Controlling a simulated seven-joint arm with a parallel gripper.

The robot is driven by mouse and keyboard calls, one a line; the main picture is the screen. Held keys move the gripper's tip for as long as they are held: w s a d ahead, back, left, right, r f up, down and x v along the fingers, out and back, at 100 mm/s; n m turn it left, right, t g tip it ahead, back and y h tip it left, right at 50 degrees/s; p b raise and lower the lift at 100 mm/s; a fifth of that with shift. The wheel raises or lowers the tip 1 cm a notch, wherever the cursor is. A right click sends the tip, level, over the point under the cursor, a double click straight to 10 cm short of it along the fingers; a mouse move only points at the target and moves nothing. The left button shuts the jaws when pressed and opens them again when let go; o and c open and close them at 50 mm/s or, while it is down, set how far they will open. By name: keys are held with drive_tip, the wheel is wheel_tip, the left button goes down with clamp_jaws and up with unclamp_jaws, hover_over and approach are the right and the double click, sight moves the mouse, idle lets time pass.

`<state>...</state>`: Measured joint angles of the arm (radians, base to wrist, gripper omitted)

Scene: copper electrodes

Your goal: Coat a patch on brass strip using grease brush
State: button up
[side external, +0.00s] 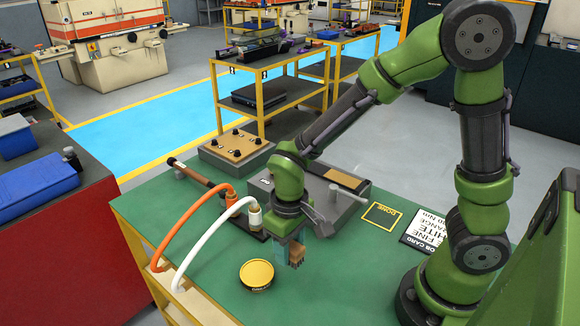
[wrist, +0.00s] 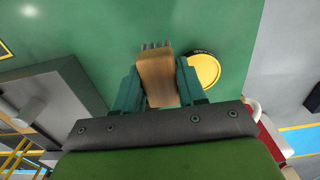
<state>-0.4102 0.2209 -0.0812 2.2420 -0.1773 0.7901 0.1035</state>
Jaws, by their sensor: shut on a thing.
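My gripper (side external: 291,252) is low over the green bench, and its teal fingers are shut on the grease brush (side external: 297,251). In the wrist view my gripper (wrist: 160,92) grips the brush's wooden body (wrist: 157,80), with grey bristles showing at its far end. A round tin with a yellow top (side external: 257,273) stands on the bench left of the gripper; it also shows beside the brush in the wrist view (wrist: 204,71). A tan strip, which looks like the brass strip (side external: 347,180), lies on the grey vise-like block behind the gripper.
Two posts with an orange cable (side external: 185,217) and a white cable (side external: 197,243) stand left of the gripper.

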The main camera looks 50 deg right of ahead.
idle(0.5)
drive_tip(key=shift+w+a, duration=0.1)
drive_tip(key=shift+a, duration=0.15)
wheel_tip(320, 180, up, 3)
hover_over(257, 273)
drive_tip(key=shift+f, duration=2.6)
drive_tip(key=shift+f, duration=0.65)
drive_tip(key=shift+r, duration=0.15)
wheel_tip(257, 273, up, 7)
idle(0.5)
